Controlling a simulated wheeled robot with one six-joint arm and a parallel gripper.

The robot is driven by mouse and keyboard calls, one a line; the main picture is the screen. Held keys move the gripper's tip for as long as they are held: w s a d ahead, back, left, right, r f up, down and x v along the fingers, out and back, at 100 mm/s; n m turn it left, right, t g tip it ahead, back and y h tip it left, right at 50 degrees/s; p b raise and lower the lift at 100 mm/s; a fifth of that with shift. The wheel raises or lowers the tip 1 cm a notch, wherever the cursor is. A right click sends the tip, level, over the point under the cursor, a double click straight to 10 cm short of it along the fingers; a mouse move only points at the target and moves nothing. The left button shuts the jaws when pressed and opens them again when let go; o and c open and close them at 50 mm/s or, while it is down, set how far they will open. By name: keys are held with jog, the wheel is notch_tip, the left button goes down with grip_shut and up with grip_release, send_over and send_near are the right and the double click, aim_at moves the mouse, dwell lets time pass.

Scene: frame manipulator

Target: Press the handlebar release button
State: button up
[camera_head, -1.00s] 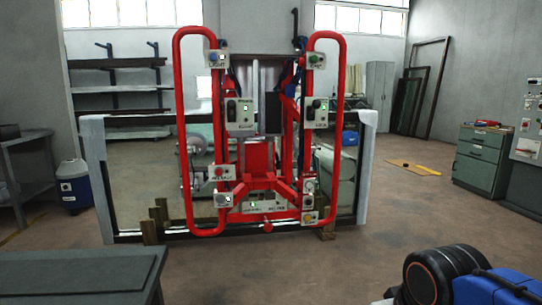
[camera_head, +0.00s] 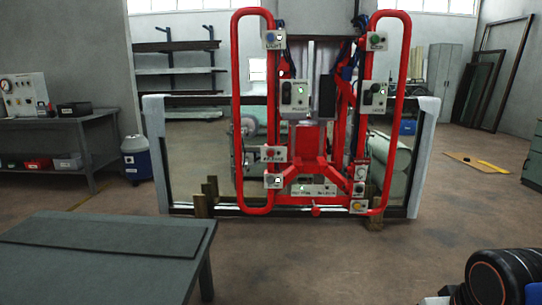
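A red frame manipulator (camera_head: 240,110) with two tall looped handlebars stands in the middle of the view, in front of a dark window-like frame. Small button boxes sit on it. A box with a blue button (camera_head: 271,40) is at the upper left, and one with a green button (camera_head: 376,41) is at the upper right. A box with a red button (camera_head: 273,154) is at mid-left, its label seeming to read RELEASE. Lower boxes include one with a yellow button (camera_head: 358,206). Most labels are too small to read. My gripper is not in view; a black and blue part of my arm shows at the lower right.
A grey table (camera_head: 110,245) fills the lower left foreground. Open floor (camera_head: 300,260) lies before the manipulator. A yellow item (camera_head: 480,163) lies on the floor at right.

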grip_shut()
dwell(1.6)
